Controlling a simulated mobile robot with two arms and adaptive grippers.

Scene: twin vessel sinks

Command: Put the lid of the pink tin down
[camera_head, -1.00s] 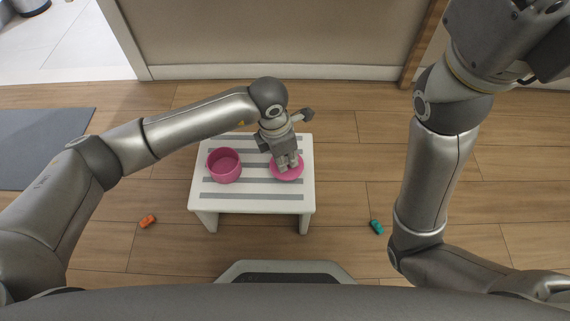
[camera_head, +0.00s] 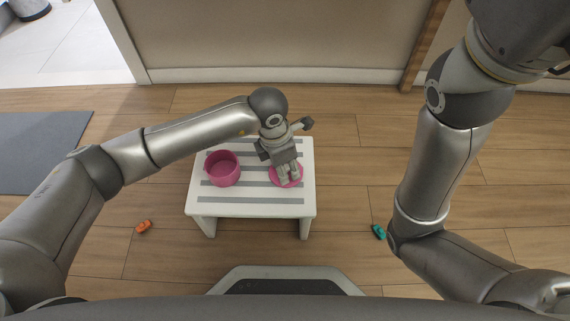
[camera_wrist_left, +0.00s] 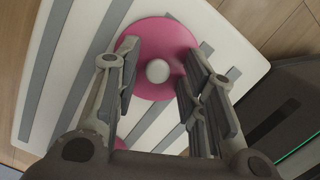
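The pink tin (camera_head: 222,170) stands upright and uncovered on the left half of a white stool with grey stripes (camera_head: 250,208). Its round pink lid (camera_head: 297,180) lies on the stool to the right of the tin, apart from it. In the left wrist view the lid (camera_wrist_left: 165,35) shows its pale round knob (camera_wrist_left: 157,70) facing up. My left gripper (camera_head: 288,181) is over the lid. In the left wrist view its fingers (camera_wrist_left: 160,58) are spread wide, one on each side of the knob with clear gaps. My right gripper is out of view.
An orange toy car (camera_head: 144,227) lies on the floor left of the stool, and a teal one (camera_head: 379,232) lies to its right. A grey mat (camera_head: 40,150) is at the left. A wall stands behind the stool.

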